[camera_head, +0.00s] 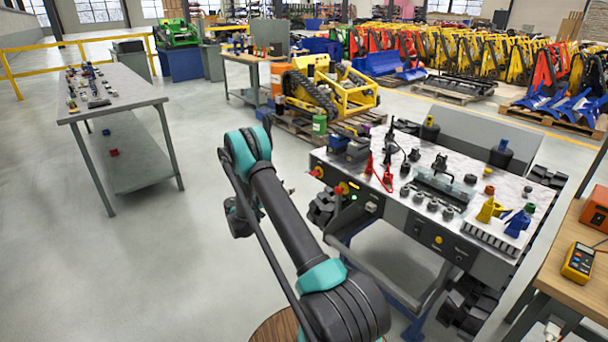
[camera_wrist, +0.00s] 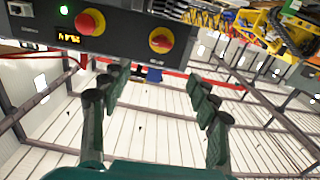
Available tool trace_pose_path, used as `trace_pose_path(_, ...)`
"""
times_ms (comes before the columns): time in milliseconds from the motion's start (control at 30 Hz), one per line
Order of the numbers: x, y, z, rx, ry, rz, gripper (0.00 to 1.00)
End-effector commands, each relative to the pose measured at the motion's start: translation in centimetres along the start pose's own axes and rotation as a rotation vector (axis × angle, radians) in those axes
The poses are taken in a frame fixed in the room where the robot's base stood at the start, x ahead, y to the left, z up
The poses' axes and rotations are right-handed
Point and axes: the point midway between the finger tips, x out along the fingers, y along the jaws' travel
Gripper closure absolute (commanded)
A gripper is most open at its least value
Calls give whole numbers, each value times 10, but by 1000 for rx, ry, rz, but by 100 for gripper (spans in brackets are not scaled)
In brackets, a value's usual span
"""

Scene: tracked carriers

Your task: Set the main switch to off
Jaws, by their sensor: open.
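The dark control panel (camera_wrist: 120,30) crosses the top left of the wrist view. It carries a red knob (camera_wrist: 90,22) with some yellow around it and a red knob on a yellow ring (camera_wrist: 161,40). Their labels are too small to read, so I cannot tell which is the main switch. In the head view, red knobs (camera_head: 340,188) show at the left end of the carrier's front panel (camera_head: 400,220). My gripper (camera_wrist: 160,85) is open and empty, its fingertips below the panel in the picture and apart from both knobs. It is not clear in the head view.
A green light (camera_wrist: 64,11) and a small display sit by the knobs. Tools and parts cover the carrier's top (camera_head: 440,165). A grey table (camera_head: 120,92) stands at left, and a wooden bench (camera_head: 575,235) with a yellow meter (camera_head: 578,262) at right. Floor at left is clear.

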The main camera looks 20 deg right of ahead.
Motion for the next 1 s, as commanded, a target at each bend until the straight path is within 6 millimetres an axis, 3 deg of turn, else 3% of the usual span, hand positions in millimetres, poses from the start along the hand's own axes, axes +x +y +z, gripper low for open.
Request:
trace_pose_path(267, 22, 0, 2, 10, 12, 3, 40)
trace_pose_path(800, 128, 0, 1, 9, 10, 3, 40)
trace_pose_path(1000, 158, 0, 1, 8, 10, 2, 40)
